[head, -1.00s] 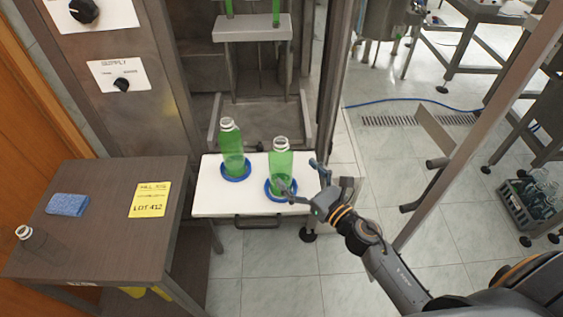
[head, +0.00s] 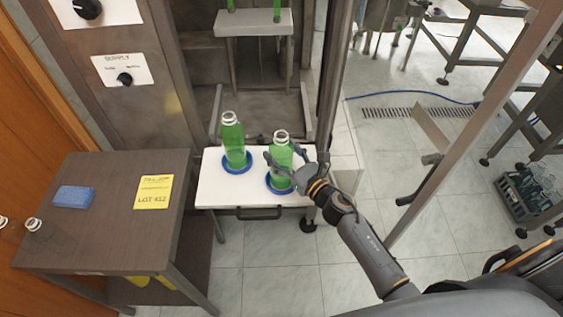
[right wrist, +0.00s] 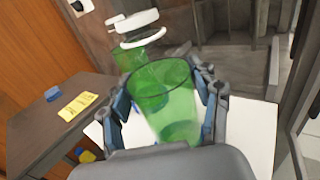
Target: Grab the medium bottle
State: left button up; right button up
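Two green, see-through bottles stand upright on the white shelf (head: 215,196), each in a blue ring. The right bottle (head: 281,157) also shows large in the right wrist view (right wrist: 165,110). The left bottle (head: 233,142) stands beside it; in size they look close. My right gripper (head: 283,153) is around the right bottle, one finger on each side. In the right wrist view the fingers look open, with a narrow gap at each side of the bottle. I cannot tell which bottle is the medium one. My left gripper is not in view.
A brown table (head: 110,235) at left holds a blue sponge (head: 74,197), a yellow note (head: 153,191) and a clear bottle (head: 38,232). A metal post (head: 470,120) rises right of my arm. A crate of bottles (head: 530,195) is on the floor at far right.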

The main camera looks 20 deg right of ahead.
jog(key=shift+r, duration=0.1)
jog(key=c, duration=0.8)
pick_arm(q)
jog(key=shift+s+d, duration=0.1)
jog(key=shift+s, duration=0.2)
pick_arm(e)
jog(key=shift+c, duration=0.2)
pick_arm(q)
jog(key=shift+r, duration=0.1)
pick_arm(e)
jog(key=shift+r, duration=0.15)
